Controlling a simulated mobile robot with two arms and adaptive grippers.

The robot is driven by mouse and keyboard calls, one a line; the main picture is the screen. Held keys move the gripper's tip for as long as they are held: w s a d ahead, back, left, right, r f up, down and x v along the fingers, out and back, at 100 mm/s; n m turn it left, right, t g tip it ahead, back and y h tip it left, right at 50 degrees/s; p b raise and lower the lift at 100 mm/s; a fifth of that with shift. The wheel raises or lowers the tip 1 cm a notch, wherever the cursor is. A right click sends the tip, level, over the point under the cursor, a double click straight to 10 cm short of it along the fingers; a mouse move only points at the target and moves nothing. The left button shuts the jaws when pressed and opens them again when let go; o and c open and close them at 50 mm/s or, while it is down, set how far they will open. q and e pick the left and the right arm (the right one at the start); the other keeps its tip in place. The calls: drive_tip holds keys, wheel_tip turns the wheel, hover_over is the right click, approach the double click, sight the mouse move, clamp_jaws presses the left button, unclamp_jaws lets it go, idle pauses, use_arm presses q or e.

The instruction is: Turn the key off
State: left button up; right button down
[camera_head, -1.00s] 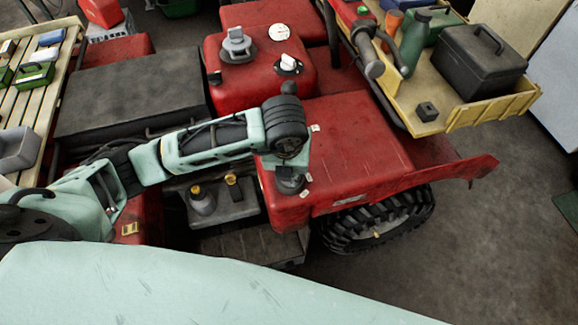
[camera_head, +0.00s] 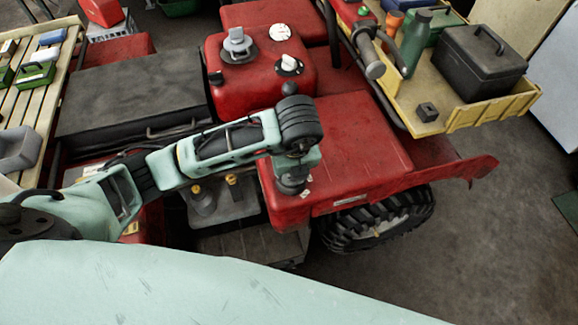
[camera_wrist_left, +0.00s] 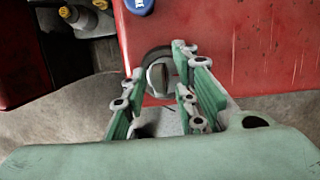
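The key (camera_wrist_left: 158,78) shows in the left wrist view as a pale upright tab in a round dark switch on the edge of the red bodywork. In the head view my arm hides it. My left gripper (camera_head: 293,183) points down at the near left edge of the red fender (camera_head: 355,150). In the left wrist view its two green fingers (camera_wrist_left: 160,75) are apart, one on each side of the key. I cannot tell whether either finger touches it. My right gripper is not in view.
A blue cap (camera_wrist_left: 140,5) sits on the red bodywork close above the switch. Two yellow-capped bottles (camera_head: 202,200) stand left of the gripper. The red tank (camera_head: 250,85) and the yellow tray (camera_head: 490,107) lie beyond. Open floor is at the right.

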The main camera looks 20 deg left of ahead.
use_arm(q)
drive_tip(key=p+v, duration=0.1)
drive_tip(key=v, duration=0.1)
drive_tip(key=w+p+v, duration=0.1)
drive_tip(key=p+v, duration=0.1)
drive_tip(key=v, duration=0.1)
drive_tip(key=a+p+v, duration=0.1)
drive_tip(key=p+v, duration=0.1)
drive_tip(key=v, duration=0.1)
drive_tip(key=shift+w+r, duration=0.15)
drive_tip(key=shift+w, duration=0.1)
idle(0.4)
